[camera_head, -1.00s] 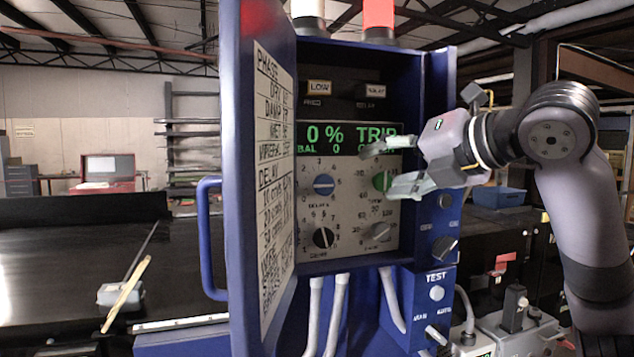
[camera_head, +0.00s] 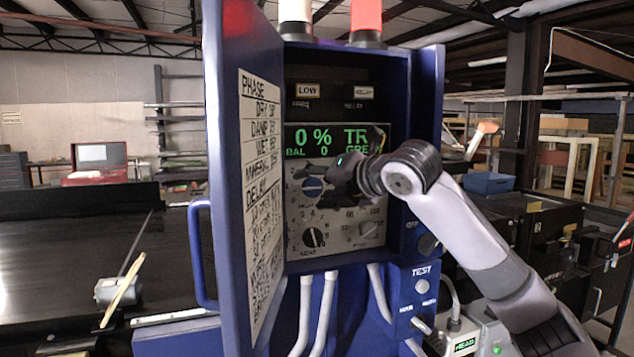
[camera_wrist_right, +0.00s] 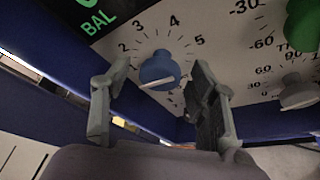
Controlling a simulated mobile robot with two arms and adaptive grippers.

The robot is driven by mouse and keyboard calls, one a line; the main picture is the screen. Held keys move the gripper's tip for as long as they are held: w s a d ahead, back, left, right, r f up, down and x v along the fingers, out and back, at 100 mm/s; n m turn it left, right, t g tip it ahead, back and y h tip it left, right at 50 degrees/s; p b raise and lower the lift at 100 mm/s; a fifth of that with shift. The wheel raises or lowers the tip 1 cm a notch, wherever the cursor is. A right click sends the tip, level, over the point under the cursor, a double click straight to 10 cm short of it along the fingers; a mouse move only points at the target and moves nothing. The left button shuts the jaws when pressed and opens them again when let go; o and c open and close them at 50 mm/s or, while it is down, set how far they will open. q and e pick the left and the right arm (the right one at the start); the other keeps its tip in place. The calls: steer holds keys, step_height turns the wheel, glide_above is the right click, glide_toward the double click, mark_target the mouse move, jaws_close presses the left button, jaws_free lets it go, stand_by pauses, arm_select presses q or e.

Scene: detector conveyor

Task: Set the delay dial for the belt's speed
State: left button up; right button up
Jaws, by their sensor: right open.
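The blue dial (camera_head: 313,187) sits at the upper left of the control panel inside the open blue cabinet. It also shows in the wrist view (camera_wrist_right: 157,68), with a pale pointer edge and a scale of numbers around it. My right gripper (camera_wrist_right: 158,80) is open, with one finger on each side of the blue dial; I cannot tell whether either touches it. In the head view my right gripper (camera_head: 325,186) covers part of the panel. The dial's label is hard to read. My left gripper is not in view.
A black dial (camera_head: 314,237) and a grey dial (camera_head: 369,229) sit lower on the panel. A green dial (camera_wrist_right: 303,25) is to the right in the wrist view. The green display (camera_head: 330,139) is above. The open cabinet door (camera_head: 240,170) stands at the left.

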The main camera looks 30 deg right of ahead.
steer(key=shift+w, duration=0.1)
steer(key=c, duration=1.2)
steer(key=shift+o, duration=0.2)
